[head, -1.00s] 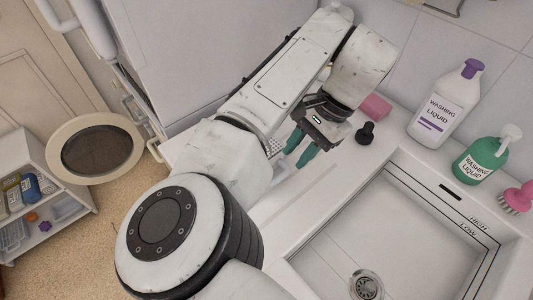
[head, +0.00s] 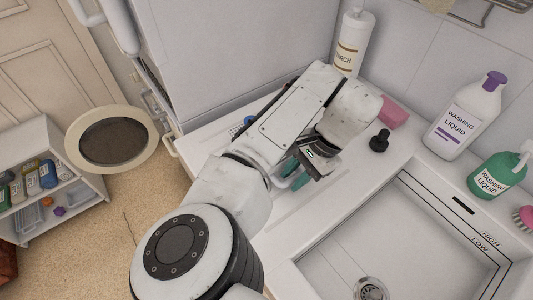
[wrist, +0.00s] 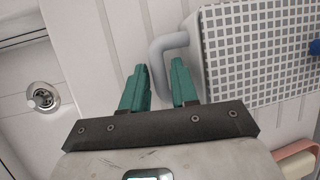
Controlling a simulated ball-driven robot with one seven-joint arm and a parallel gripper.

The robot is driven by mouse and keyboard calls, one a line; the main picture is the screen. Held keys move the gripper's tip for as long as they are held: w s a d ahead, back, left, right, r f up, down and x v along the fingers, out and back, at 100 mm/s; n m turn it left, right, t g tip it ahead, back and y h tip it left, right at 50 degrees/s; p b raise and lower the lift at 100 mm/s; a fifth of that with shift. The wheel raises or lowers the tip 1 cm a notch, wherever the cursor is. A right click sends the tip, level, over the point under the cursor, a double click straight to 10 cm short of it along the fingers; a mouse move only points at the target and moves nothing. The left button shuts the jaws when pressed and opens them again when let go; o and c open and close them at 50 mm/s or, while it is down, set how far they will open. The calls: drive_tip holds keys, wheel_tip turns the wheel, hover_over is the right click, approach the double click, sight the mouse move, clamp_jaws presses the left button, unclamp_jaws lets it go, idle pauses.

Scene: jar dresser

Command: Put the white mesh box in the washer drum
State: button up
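The white mesh box (wrist: 255,50) shows in the wrist view at the upper right, a white body with a grey grid and a pale looped handle (wrist: 168,46) on its left side. In the head view my arm hides most of it; a small gridded piece (head: 237,128) shows left of the arm. My gripper (wrist: 158,78) has teal fingers, parted, with the handle's loop showing in the gap between them; contact cannot be told. The gripper (head: 292,174) hangs low over the counter in the head view. The washer's round door (head: 112,140) stands open at left; the drum is not visible.
The sink (head: 375,240) lies right of my arm. A black stopper (head: 380,140), pink block (head: 394,112), washing liquid bottles (head: 465,117) (head: 497,174) and a starch bottle (head: 350,45) stand along the back. A low shelf (head: 70,210) with bottles is at left.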

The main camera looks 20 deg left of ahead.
clamp_jaws()
drive_tip(key=shift+r, duration=0.1)
idle(0.4)
